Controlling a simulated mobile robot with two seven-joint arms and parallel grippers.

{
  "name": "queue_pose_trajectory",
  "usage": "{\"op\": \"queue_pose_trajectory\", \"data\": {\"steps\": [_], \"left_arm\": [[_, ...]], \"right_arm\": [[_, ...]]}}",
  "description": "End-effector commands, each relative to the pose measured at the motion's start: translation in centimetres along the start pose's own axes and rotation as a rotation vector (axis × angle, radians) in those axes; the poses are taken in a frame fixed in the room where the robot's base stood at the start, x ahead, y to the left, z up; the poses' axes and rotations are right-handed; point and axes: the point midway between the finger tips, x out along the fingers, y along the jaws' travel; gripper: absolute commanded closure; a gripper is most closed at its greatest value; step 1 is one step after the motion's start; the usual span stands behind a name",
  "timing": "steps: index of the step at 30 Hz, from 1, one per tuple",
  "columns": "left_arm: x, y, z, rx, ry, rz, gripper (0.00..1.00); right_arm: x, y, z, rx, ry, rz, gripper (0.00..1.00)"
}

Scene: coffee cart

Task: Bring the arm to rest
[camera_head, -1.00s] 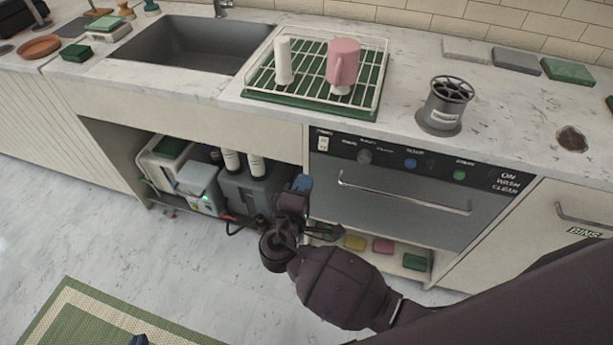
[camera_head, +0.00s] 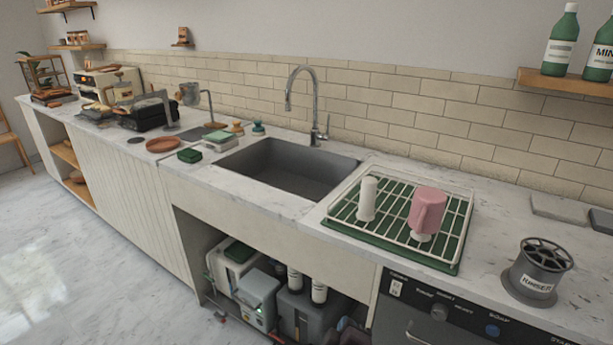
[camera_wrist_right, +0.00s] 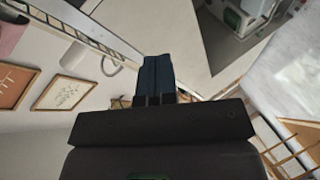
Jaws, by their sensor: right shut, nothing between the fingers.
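My right gripper (camera_wrist_right: 154,75) shows in the right wrist view with its dark blue fingers together and nothing between them. Pale floor and white cabinet surfaces lie beyond it, and it touches nothing that I can see. In the head view the right gripper is not clearly visible; a small dark part at the bottom edge near the open cabinet may belong to the arm. My left gripper is in neither view.
A dish rack (camera_head: 462,232) on the counter holds a pink pitcher (camera_head: 427,212) and a white cylinder (camera_head: 367,198). A grey rinser (camera_head: 538,272) stands to the right. A sink (camera_head: 290,168) lies left of the rack. The floor (camera_head: 60,270) at left is clear.

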Motion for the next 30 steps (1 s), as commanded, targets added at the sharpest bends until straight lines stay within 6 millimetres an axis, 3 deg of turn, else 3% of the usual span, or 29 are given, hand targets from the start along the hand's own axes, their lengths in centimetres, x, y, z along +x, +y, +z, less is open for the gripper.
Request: {"op": "queue_pose_trajectory", "data": {"steps": [8, 15, 22, 25, 30], "left_arm": [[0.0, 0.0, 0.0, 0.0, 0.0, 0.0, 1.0], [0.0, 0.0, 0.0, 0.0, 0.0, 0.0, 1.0], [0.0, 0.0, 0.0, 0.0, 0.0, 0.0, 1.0], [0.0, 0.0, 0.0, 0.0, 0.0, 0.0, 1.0], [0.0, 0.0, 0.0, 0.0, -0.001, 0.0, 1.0]], "right_arm": [[-3.0, -0.9, 5.1, 0.479, 0.125, -0.222, 1.0], [-8.1, -0.3, 13.9, 0.862, 0.101, -0.249, 1.0], [-13.6, -1.9, 22.8, 0.957, -0.069, -0.23, 1.0], [-15.4, -3.1, 24.9, 0.954, -0.125, -0.237, 1.0], [-16.7, -4.2, 25.9, 0.953, -0.159, -0.249, 1.0]]}}
